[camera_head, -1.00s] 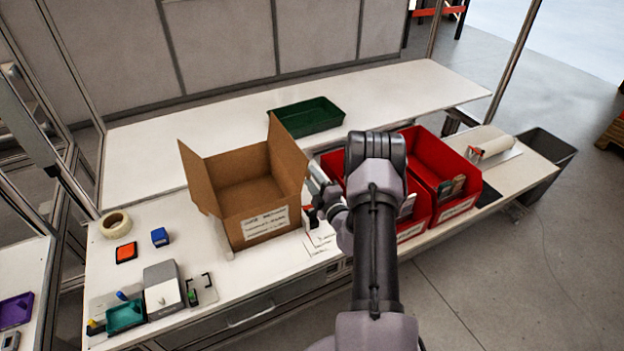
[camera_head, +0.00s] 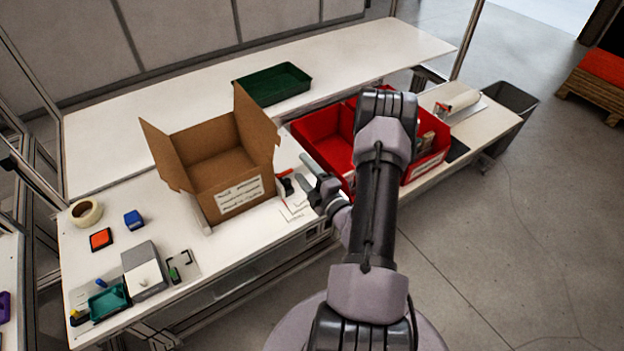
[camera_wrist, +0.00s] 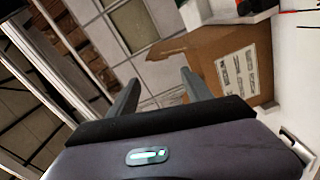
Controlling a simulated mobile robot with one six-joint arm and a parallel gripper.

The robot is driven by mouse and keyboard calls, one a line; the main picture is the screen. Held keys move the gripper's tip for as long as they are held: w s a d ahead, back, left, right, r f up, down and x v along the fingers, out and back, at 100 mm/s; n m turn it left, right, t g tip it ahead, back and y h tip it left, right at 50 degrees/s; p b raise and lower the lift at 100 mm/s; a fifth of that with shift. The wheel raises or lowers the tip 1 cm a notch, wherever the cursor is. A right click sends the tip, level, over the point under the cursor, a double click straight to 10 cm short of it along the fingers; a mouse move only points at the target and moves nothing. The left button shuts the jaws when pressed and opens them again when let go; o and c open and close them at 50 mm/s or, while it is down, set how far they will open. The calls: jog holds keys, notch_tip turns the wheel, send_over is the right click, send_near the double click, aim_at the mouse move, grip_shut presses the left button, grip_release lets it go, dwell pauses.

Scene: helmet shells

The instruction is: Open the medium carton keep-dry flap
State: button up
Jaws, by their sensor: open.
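The brown cardboard carton (camera_head: 205,185) stands on the white bench, its top open. One flap (camera_head: 164,152) stands up at its left side and another (camera_head: 256,130) at its right side. A white printed label is on its front face. My gripper (camera_head: 305,172) is to the right of the carton, apart from it, above the bench's front part. In the wrist view the two fingers (camera_wrist: 160,90) are spread with nothing between them, and the carton (camera_wrist: 225,65) with its label shows beyond the right finger. I cannot read the label or identify a keep-dry mark.
Red bins (camera_head: 325,135) stand right of the carton, partly behind my arm. A green tray (camera_head: 272,82) is at the back. A tape roll (camera_head: 86,212), blue block (camera_head: 133,219), orange pad (camera_head: 101,239) and grey device (camera_head: 145,270) lie left. Papers (camera_head: 296,208) lie near my gripper.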

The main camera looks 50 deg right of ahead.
jog(key=v, duration=0.4)
jog(key=shift+s+a, duration=0.15)
jog(key=shift+s, duration=0.25)
